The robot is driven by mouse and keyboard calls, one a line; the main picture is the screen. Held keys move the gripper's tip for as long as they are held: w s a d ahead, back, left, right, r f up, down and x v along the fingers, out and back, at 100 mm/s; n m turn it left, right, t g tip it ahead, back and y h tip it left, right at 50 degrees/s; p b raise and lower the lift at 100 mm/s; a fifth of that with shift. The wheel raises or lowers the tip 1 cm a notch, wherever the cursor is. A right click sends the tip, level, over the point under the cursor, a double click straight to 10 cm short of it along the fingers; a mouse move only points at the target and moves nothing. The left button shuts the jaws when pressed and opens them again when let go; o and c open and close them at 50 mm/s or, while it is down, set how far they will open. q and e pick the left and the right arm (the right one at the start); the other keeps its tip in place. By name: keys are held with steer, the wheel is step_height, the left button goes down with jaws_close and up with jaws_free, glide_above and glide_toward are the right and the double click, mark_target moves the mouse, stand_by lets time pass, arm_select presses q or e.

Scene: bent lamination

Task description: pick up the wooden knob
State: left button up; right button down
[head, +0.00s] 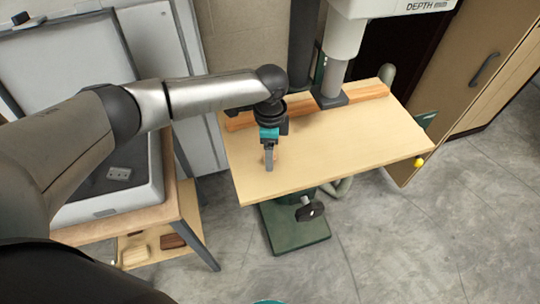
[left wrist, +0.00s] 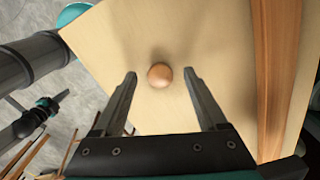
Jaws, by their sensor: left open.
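The wooden knob (left wrist: 160,75) is a small round brown ball shape on the pale wooden board of the drill press table. In the left wrist view it lies between and slightly beyond the fingertips of my left gripper (left wrist: 160,76), with a gap on both sides. In the head view my left gripper (head: 269,168) points down over the left part of the board (head: 340,150), and its fingers mostly hide the knob. The left gripper is open and empty. My right gripper is in neither view.
A wooden fence strip (head: 370,92) runs along the back of the board, and it also shows in the left wrist view (left wrist: 273,70). The drill press column and head (head: 345,40) stand behind it. A side cart (head: 130,210) is at left. The board's right half is clear.

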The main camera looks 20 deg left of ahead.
arm_select(q)
steer(key=shift+f, duration=0.2)
jaws_close()
stand_by(0.5)
